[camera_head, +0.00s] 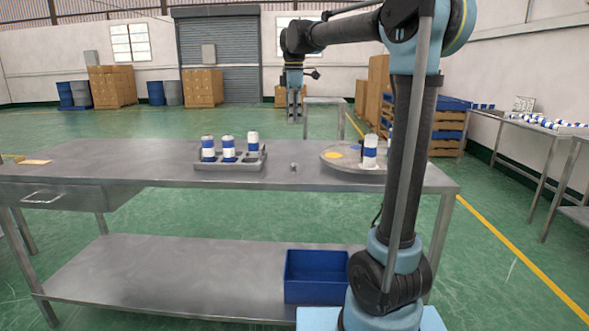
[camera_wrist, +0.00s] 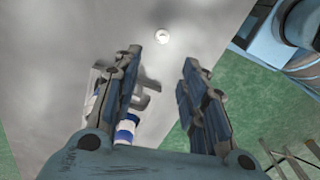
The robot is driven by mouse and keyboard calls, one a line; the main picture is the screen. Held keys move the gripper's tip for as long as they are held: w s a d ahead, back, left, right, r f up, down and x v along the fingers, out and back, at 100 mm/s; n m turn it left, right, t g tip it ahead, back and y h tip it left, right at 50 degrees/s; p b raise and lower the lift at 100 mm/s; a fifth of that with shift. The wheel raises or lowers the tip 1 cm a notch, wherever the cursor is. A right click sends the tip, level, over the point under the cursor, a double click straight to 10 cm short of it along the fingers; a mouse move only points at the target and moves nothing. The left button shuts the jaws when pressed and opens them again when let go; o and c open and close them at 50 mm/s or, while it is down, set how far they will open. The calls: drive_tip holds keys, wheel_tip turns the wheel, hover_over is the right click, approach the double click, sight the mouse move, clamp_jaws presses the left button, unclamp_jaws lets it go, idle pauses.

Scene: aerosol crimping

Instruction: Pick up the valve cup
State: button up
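The valve cup (camera_head: 294,166) is a small grey metal piece lying on the steel table (camera_head: 120,163), between the can tray and the round turntable. In the wrist view the valve cup (camera_wrist: 162,37) is a small pale disc on the grey tabletop, beyond the fingertips and roughly between the lines of the two fingers. My gripper (camera_head: 294,112) hangs pointing down, well above the table and the cup. In the wrist view my gripper (camera_wrist: 160,60) is open, its two fingers apart with nothing between them.
A grey tray (camera_head: 225,166) with several blue-and-white cans stands left of the cup. A round turntable (camera_head: 335,160) with a can (camera_head: 370,152) stands right of it, partly behind my arm. The table's left half is mostly clear. A blue bin (camera_head: 316,277) sits on the lower shelf.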

sight(294, 165)
drive_tip(key=f, duration=1.7)
drive_tip(key=shift+s+d, duration=0.15)
drive_tip(key=shift+s, duration=0.05)
drive_tip(key=shift+r, duration=0.1)
drive_tip(key=c, duration=0.6)
